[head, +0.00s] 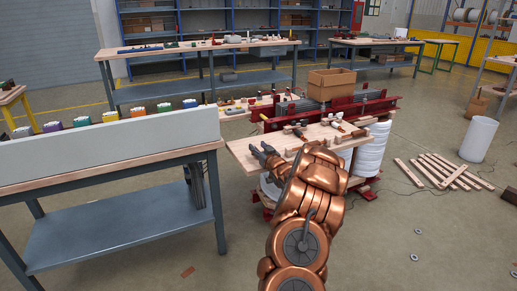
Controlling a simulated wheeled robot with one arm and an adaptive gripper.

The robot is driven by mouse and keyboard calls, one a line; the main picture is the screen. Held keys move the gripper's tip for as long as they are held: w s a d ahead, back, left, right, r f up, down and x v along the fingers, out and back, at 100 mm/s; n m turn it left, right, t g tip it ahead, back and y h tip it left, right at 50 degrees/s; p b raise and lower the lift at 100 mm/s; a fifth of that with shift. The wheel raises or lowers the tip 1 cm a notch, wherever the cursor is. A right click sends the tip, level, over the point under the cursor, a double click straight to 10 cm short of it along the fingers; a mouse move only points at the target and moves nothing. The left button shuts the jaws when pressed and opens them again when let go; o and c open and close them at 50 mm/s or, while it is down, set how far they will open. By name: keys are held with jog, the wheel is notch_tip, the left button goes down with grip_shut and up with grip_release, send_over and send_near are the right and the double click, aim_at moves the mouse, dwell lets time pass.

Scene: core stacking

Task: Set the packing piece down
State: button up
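My gripper (266,155) is at the end of my copper-coloured arm, over the left part of a light wooden work board (245,152). Its dark fingers are small and partly hidden by my own arm, so I cannot tell whether they are open or shut. No packing piece can be made out clearly between them. Several small wooden and dark pieces (338,127) lie on the board to the right of the gripper. I cannot tell which of them, if any, is the packing piece.
A red core frame (385,104) and a cardboard box (331,84) stand behind the board. White coils (371,150) stand at its right. A grey workbench (120,221) with a white panel is at left. Wooden slats (440,172) and a white cylinder (478,138) are at right.

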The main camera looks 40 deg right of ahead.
jog(key=shift+r, duration=0.1)
jog(key=shift+s+a, duration=0.1)
jog(key=shift+s, duration=0.35)
jog(key=v, duration=1.1)
jog(key=shift+p, duration=0.3)
jog(key=shift+a, duration=0.1)
jog(key=w+a+f+n+g+y, duration=0.1)
jog(key=w+a+n+g+y, duration=0.25)
jog(key=a, duration=0.95)
jog(key=s+a+f+g, duration=0.1)
jog(key=s+a+g, duration=0.15)
jog(key=a, duration=0.35)
jog(key=s+a+g, duration=0.2)
jog(key=a+g, duration=0.1)
jog(key=a, duration=0.4)
jog(key=s+a+r+g, duration=0.1)
jog(key=s+a+g, duration=0.2)
jog(key=s+a, duration=0.4)
jog(key=s+a+r+g+y, duration=0.1)
jog(key=s+a+g, duration=0.3)
jog(key=s, duration=1.1)
jog(key=s+a+r+g+y, duration=0.1)
jog(key=s+a+g, duration=0.2)
jog(key=s+a, duration=0.8)
jog(key=shift+s+r+g, duration=0.3)
jog(key=shift+s+g, duration=0.1)
jog(key=shift+s, duration=0.05)
